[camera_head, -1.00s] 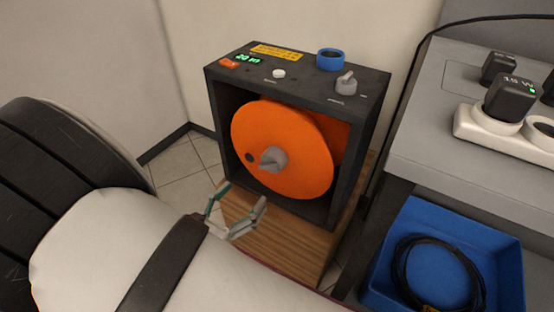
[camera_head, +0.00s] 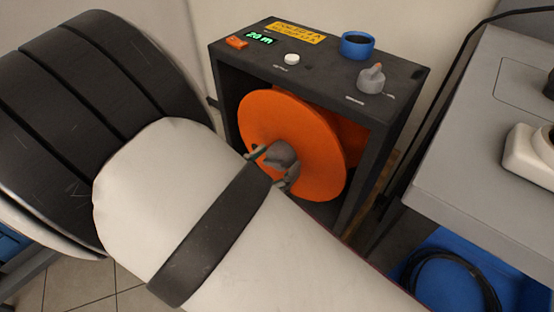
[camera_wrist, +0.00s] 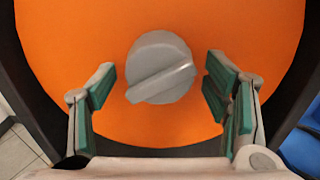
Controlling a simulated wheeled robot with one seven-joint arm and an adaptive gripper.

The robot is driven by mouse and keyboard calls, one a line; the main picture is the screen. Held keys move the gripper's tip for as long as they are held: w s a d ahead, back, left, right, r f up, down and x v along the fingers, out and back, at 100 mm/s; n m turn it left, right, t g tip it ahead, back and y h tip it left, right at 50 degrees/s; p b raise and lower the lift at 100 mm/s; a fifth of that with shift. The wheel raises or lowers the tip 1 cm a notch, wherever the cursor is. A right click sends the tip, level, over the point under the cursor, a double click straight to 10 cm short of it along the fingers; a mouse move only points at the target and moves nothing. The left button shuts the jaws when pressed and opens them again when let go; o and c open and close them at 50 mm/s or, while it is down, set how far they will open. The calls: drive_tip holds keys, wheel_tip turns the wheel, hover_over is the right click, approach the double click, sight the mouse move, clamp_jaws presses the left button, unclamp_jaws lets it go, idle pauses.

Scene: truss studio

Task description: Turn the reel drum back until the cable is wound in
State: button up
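The orange reel drum (camera_head: 318,135) sits inside a dark box frame (camera_head: 340,85). It also fills most of the wrist view (camera_wrist: 70,40). The grey knob (camera_wrist: 160,68) at the drum's centre has a raised diagonal ridge. My gripper (camera_wrist: 160,80) is open, with one green-padded finger on each side of the knob and a gap on both sides. In the head view my gripper (camera_head: 268,166) is at the knob (camera_head: 283,155), partly hidden by my arm. The display (camera_head: 262,38) on the box top reads 20 m. No cable shows on the drum.
The box top carries a red switch (camera_head: 237,42), a white button (camera_head: 292,58), a blue ring (camera_head: 357,45) and a grey knob (camera_head: 372,79). A grey table (camera_head: 480,130) with a white power strip (camera_head: 530,155) stands at right. Below it a blue bin (camera_head: 425,265) holds coiled black cable (camera_head: 450,285).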

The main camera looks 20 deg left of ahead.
clamp_jaws()
